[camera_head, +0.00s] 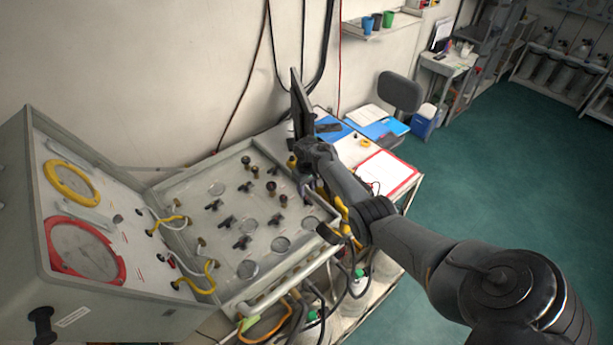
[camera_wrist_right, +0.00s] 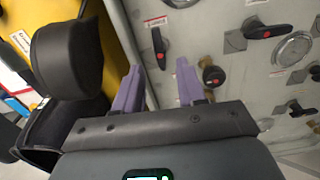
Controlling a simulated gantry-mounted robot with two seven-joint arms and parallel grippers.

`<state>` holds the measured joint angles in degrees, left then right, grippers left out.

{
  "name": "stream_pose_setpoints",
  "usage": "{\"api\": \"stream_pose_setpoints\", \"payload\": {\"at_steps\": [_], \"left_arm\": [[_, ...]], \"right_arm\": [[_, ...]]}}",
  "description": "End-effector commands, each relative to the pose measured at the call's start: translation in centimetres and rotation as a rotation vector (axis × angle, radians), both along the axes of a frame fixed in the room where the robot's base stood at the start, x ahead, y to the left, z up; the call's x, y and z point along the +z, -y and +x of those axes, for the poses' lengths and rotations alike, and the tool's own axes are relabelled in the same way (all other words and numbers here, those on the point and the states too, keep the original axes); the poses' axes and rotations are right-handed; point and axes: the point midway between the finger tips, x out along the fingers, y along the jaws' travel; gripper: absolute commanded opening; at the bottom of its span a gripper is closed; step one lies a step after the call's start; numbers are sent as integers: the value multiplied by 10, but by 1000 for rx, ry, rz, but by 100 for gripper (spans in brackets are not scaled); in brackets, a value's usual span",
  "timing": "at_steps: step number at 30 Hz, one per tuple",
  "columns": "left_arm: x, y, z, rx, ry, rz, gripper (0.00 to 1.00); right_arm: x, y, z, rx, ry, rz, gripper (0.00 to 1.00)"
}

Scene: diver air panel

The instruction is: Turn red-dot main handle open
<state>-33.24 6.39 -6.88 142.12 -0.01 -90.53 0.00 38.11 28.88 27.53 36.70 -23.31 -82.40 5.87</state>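Several black handles with red dots show on the pale panel in the right wrist view: one at the upper left (camera_wrist_right: 160,47), one at the upper right (camera_wrist_right: 266,31) and one at the lower right (camera_wrist_right: 296,107). I cannot tell which is the main one. My right gripper (camera_wrist_right: 158,86) is open and empty, its two purple fingers apart over the panel's edge. The upper-left handle lies just beyond the gap between them, apart from both. In the head view my right gripper (camera_head: 308,165) is at the right edge of the panel (camera_head: 178,187); its fingertips are hidden. My left gripper is not in view.
A round brass-and-black knob (camera_wrist_right: 213,75) stands just right of the right finger. Left of the panel is an upright gauge box (camera_head: 60,290) with yellow and red dials. Hoses and bottles (camera_head: 355,285) are below the panel's front edge. A desk with papers (camera_head: 385,172) lies behind my right arm.

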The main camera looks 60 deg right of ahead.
Motion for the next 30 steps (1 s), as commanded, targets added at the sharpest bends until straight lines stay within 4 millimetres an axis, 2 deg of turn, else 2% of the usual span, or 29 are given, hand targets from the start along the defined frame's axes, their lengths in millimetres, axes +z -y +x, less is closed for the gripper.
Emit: {"api": "stream_pose_setpoints", "payload": {"at_steps": [1, 6, 12, 30], "left_arm": [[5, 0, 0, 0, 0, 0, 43], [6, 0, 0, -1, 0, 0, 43], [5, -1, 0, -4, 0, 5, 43], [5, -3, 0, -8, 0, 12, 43]], "right_arm": [[11, 0, 0, 0, 1, -2, 40], [37, -1, 0, 1, 1, 0, 40], [56, 0, 0, 1, 0, 0, 40], [63, 0, -1, 1, -2, 0, 40]]}}
